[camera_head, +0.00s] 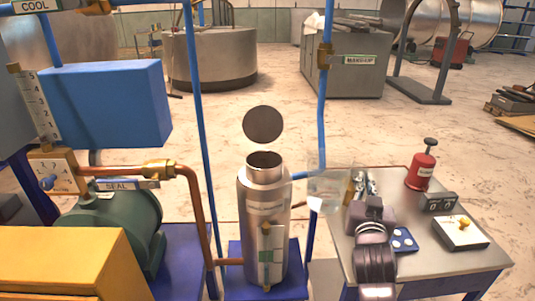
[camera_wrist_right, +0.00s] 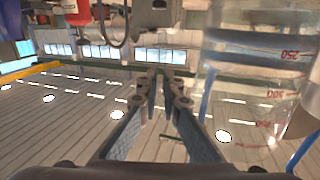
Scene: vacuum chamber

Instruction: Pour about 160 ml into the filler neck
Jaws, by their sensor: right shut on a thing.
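The filler neck (camera_head: 265,165) is the open round mouth on top of an upright steel vessel (camera_head: 255,205). A round dark lid (camera_head: 263,125) stands raised behind the mouth. My right gripper (camera_head: 362,184) is to the right of the neck, over the side table. It is shut on a clear beaker (camera_head: 326,186), which shows faintly between the gripper and the vessel, apart from the neck. In the right wrist view, the beaker (camera_wrist_right: 250,85) with red graduations stands close beside the fingers (camera_wrist_right: 162,85). The exact grip point and liquid level are unclear. My left gripper is out of view.
The side table (camera_head: 430,268) holds a red can (camera_head: 421,168), a black counter (camera_head: 440,202), a blue pad (camera_head: 404,240) and a white tray (camera_head: 447,239). A blue pipe (camera_head: 322,120) drops behind the beaker. A copper pipe (camera_head: 197,215) stands left of the vessel.

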